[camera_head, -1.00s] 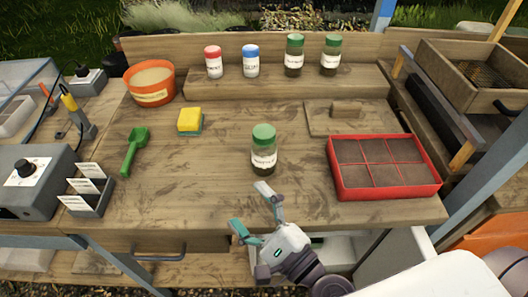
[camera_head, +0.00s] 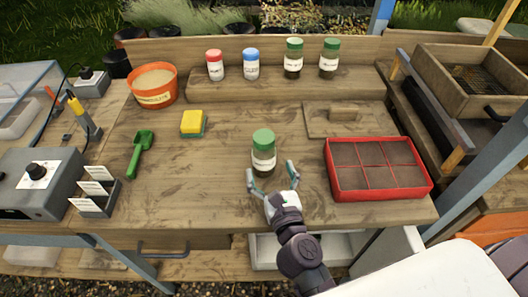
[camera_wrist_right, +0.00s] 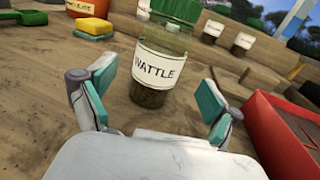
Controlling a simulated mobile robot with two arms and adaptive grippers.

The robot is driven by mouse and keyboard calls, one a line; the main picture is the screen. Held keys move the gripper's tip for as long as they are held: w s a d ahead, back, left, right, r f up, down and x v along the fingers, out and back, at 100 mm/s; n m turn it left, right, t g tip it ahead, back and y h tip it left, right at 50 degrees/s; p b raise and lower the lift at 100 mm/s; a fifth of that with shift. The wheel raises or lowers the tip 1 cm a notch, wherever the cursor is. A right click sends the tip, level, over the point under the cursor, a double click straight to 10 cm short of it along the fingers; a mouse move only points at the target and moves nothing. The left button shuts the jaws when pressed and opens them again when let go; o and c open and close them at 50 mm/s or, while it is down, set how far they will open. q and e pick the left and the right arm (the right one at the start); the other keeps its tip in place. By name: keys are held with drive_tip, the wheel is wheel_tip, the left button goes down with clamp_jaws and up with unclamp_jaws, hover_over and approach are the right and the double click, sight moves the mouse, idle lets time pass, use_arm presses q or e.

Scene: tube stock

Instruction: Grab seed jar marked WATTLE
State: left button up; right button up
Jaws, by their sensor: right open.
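The seed jar marked WATTLE (camera_head: 264,155) stands upright on the bench, a clear jar with a green lid and dark seeds inside. Its label reads WATTLE in the right wrist view (camera_wrist_right: 159,66). My right gripper (camera_head: 272,176) is open just in front of the jar. In the right wrist view its two teal-padded fingers (camera_wrist_right: 158,100) stand wide apart, with the jar beyond and between them, not gripped. My left gripper is not in view.
A red seed tray (camera_head: 378,192) stands right of the jar. A yellow sponge (camera_head: 192,121), green scoop (camera_head: 141,154) and orange pot (camera_head: 153,88) lie to the left. Several other jars stand on the back shelf (camera_head: 270,87). Bench around the jar is clear.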

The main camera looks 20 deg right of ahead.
sight(267, 167)
drive_tip(key=w, duration=0.3)
drive_tip(key=w+f, duration=0.1)
drive_tip(key=w, duration=0.1)
drive_tip(key=shift+p, duration=0.3)
drive_tip(key=shift+r, duration=0.1)
drive_tip(key=c, duration=1.3)
drive_tip(key=shift+c, duration=1.4)
drive_tip(key=shift+r, duration=0.15)
